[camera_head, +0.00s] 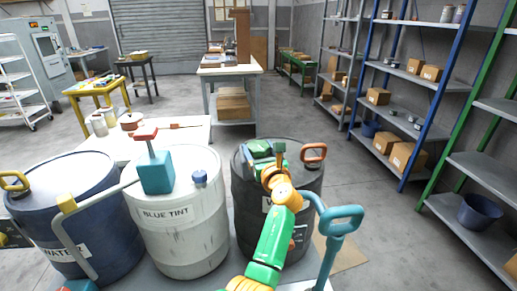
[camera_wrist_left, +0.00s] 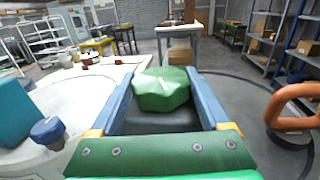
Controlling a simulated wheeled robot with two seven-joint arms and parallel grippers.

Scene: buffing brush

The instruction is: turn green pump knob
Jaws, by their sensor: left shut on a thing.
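The green knob (camera_wrist_left: 162,90), many-sided with a pale mark on top, sits on the dark drum (camera_head: 272,222) at the right of the drum row. In the left wrist view, the two blue fingers of my left gripper (camera_wrist_left: 160,80) are on either side of it, shut on it. In the head view, my green and orange left arm reaches over this drum and my left gripper (camera_head: 262,151) largely hides the knob. My right gripper is in neither view.
A white drum (camera_head: 185,235) labelled BLUE TINT carries a teal block (camera_head: 156,172) and a blue knob (camera_head: 200,178). A blue drum (camera_head: 65,215) stands left. An orange handle (camera_head: 314,152) and a teal handle (camera_head: 341,219) stand near my arm. Shelves (camera_head: 440,90) line the right.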

